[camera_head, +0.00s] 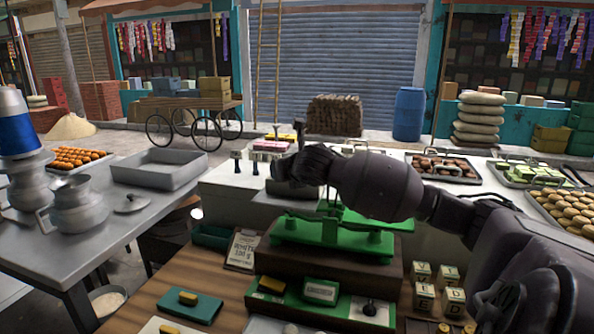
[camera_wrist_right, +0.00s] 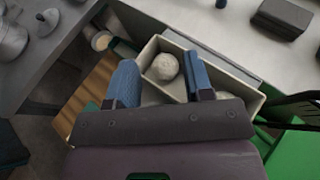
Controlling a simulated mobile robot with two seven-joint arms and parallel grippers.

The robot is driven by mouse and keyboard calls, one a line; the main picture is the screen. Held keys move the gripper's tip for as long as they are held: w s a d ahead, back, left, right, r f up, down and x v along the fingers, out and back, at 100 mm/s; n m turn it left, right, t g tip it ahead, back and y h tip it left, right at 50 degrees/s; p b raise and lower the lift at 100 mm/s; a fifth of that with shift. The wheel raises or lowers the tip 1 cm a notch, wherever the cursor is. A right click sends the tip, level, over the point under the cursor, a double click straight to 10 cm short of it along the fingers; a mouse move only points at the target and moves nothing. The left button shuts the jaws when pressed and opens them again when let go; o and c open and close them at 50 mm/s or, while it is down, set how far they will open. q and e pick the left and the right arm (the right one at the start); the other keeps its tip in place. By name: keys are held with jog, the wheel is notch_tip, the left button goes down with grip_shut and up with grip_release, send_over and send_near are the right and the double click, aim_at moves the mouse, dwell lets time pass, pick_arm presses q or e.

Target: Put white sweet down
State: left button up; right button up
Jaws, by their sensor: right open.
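A round white sweet (camera_wrist_right: 162,67) lies in a rectangular pale tray (camera_wrist_right: 243,88) in the right wrist view. My right gripper (camera_wrist_right: 161,60) is open, with its two blue fingers apart on either side of the sweet. Whether a finger touches it cannot be told. Part of another pale shape shows behind the gripper's palm. In the head view my right arm reaches in from the right, and its gripper (camera_head: 300,168) is over the counter behind the green scale (camera_head: 330,235). The sweet is hidden there. My left gripper is not in view.
A wooden table (camera_head: 165,285) in front holds the scale, lettered blocks (camera_head: 424,298) and a notepad (camera_head: 242,250). Metal pots (camera_head: 75,205) and a grey tray (camera_head: 158,170) stand on the left table. Trays of sweets (camera_head: 445,165) line the right counter.

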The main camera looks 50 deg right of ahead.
jog(key=v, duration=0.9)
jog(key=shift+f, duration=0.1)
dwell(2.3)
